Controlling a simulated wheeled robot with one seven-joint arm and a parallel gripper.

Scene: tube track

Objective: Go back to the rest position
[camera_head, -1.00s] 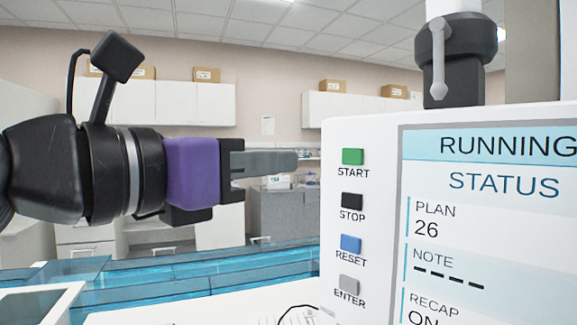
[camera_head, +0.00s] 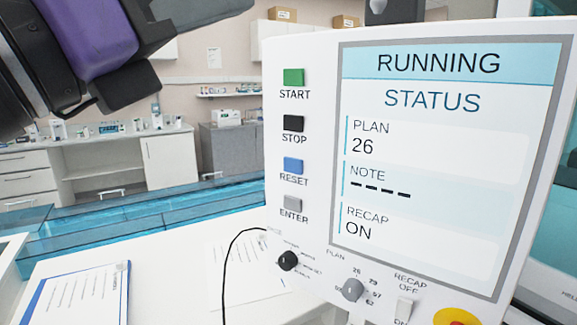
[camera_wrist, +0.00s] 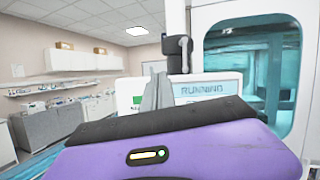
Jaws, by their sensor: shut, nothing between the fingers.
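My gripper (camera_head: 205,8) is at the top left of the head view, cut off by the top edge. Its purple body and black wrist show there. In the wrist view my gripper's grey fingers (camera_wrist: 158,92) are together and empty, pointing toward the white control panel (camera_head: 310,55). The panel stands to the right of my gripper in the head view. Its screen (camera_head: 450,130) reads RUNNING, STATUS, PLAN 26 and RECAP ON. The fingers appear apart from the green START button (camera_head: 293,77), and a gap shows between them and the panel in the head view.
Below START are the black STOP (camera_head: 293,123), blue RESET and grey ENTER buttons. Knobs (camera_head: 352,290), a switch and a red-yellow button sit lower. A clipboard (camera_head: 80,298) and a paper with a black cable lie on the white table. Cabinets stand along the back wall.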

